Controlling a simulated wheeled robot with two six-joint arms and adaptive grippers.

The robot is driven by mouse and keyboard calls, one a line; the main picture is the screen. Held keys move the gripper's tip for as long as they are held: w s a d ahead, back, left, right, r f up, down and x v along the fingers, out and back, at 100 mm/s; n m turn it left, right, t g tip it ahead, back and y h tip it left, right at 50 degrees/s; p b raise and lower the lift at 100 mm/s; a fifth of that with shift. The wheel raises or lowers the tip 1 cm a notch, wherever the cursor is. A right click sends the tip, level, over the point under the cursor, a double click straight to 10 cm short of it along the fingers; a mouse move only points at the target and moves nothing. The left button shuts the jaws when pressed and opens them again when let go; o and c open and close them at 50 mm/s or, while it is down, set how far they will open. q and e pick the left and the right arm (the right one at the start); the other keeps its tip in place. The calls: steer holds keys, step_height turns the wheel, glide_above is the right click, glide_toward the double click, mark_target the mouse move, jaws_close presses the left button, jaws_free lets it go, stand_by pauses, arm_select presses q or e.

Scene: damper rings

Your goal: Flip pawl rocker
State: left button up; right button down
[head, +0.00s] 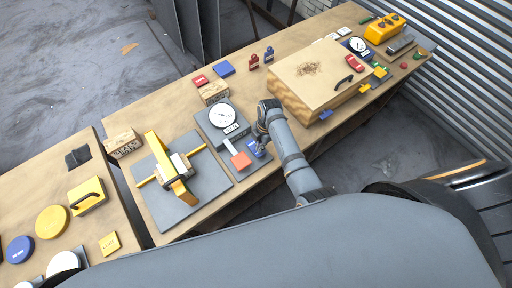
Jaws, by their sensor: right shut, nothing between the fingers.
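A grey plate (213,139) on the bench carries a round white dial gauge (222,117). At its near end is a small rocker-like part with a red-orange paddle (241,160) and a blue paddle (252,146); I take this as the pawl rocker. My right gripper (259,150) is shut and empty, pointing down right beside the blue paddle. It partly hides that paddle, and I cannot tell whether they touch. My left gripper is not in view.
A yellow clamp-like fixture (171,168) stands on a grey plate to the left. A large wooden box (303,92) with a black handle stands close on the right. The bench's front edge runs close by my arm.

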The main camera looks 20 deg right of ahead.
steer(key=shift+f+b, duration=0.65)
steer(key=shift+f, duration=0.55)
stand_by(1.0)
step_height(320, 180, up, 3)
steer(key=p, duration=0.3)
steer(key=shift+r, duration=2.05)
